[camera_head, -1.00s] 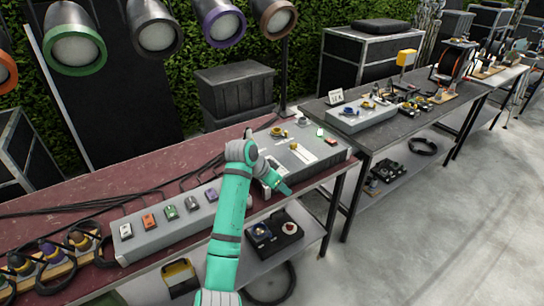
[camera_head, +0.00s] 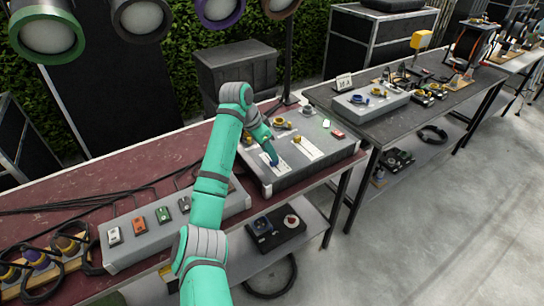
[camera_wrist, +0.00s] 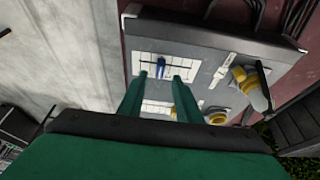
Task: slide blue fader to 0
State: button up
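The blue fader (camera_wrist: 161,67) stands up from a white scale strip (camera_wrist: 190,70) on the grey console, a little left of the strip's middle in the wrist view. The numbers on the strip are too small to read. My gripper (camera_wrist: 161,76) is open and empty, its two green fingers apart, with the fader showing beyond and between the tips. I cannot tell whether the tips are level with it. In the head view my gripper (camera_head: 273,160) points down over the strip on the console (camera_head: 285,183), and the fader is not clearly distinct there.
A second strip (camera_head: 308,148) with a yellow fader (camera_head: 297,140) lies beside it. Yellow knobs (camera_wrist: 246,78) and a red switch (camera_head: 337,134) are on the same console. A grey box with several coloured switches (camera_head: 150,228) stands to the left on the red table.

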jog(key=shift+x, duration=2)
grip_shut()
